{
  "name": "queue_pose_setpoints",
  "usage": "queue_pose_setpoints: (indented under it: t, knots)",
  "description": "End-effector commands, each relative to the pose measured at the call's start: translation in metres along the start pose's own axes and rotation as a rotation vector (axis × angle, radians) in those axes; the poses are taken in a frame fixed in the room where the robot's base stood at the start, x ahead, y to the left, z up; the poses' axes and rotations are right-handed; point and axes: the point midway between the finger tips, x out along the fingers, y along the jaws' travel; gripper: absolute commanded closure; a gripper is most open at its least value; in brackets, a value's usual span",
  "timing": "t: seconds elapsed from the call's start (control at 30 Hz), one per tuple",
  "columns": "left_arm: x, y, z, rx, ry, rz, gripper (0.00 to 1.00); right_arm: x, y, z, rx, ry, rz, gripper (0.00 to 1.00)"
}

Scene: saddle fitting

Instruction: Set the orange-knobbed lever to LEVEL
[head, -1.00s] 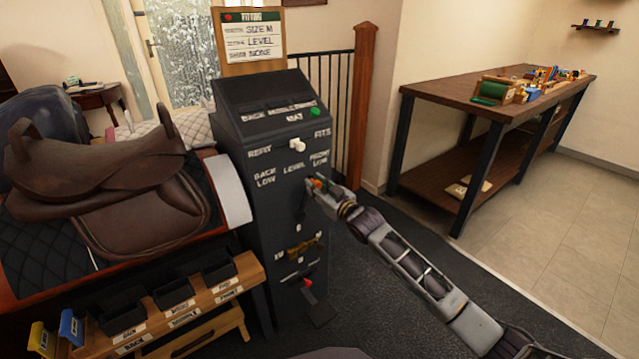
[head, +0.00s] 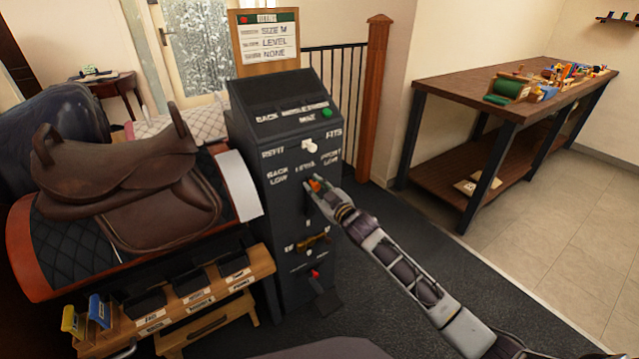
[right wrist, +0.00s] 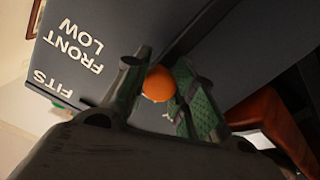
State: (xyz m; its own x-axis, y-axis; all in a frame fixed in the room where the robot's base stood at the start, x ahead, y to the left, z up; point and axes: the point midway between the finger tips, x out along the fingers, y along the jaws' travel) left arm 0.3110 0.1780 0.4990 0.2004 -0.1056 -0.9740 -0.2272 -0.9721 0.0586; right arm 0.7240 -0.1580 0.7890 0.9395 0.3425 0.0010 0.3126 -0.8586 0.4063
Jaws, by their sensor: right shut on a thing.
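The orange knob (head: 315,185) of the lever is on the front of a dark grey machine (head: 270,187), below the label row BACK LOW, LEVEL, FRONT LOW. It stands just under and slightly right of the word LEVEL (head: 305,167). My right gripper (head: 311,184) is shut on this knob. In the right wrist view the orange knob (right wrist: 159,84) sits between the green-padded fingers of my right gripper (right wrist: 163,92), and FRONT LOW (right wrist: 78,47) shows upside-down nearby. The lever's stem is mostly hidden. My left gripper is not in view.
A white knob (head: 310,145) is above the labels; a brass handle (head: 313,242) and a red-knobbed lever (head: 315,273) are below. A brown saddle (head: 125,175) sits left of the machine. A bench with black bins (head: 190,281) stands in front left. A wooden workbench (head: 450,85) is right.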

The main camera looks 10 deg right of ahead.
Motion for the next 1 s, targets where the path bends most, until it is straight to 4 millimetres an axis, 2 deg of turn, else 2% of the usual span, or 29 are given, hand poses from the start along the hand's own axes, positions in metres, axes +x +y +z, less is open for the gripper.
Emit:
queue_pose_setpoints:
  t: [0.4, 0.43, 0.6, 1.0]
  knots:
    - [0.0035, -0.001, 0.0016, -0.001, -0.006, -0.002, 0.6, -0.0003, -0.0031, 0.0014, -0.019, -0.004, -0.001, 1.0]
    - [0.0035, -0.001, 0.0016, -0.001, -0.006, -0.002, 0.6, -0.0003, -0.0031, 0.0015, -0.019, -0.004, -0.001, 0.7]
    - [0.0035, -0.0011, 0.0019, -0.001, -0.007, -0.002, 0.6, -0.0002, -0.0025, 0.0009, -0.018, -0.003, 0.0, 0.5]
    - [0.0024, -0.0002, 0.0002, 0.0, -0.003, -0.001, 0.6, -0.0012, -0.0018, 0.0001, -0.018, -0.002, 0.0, 0.5]
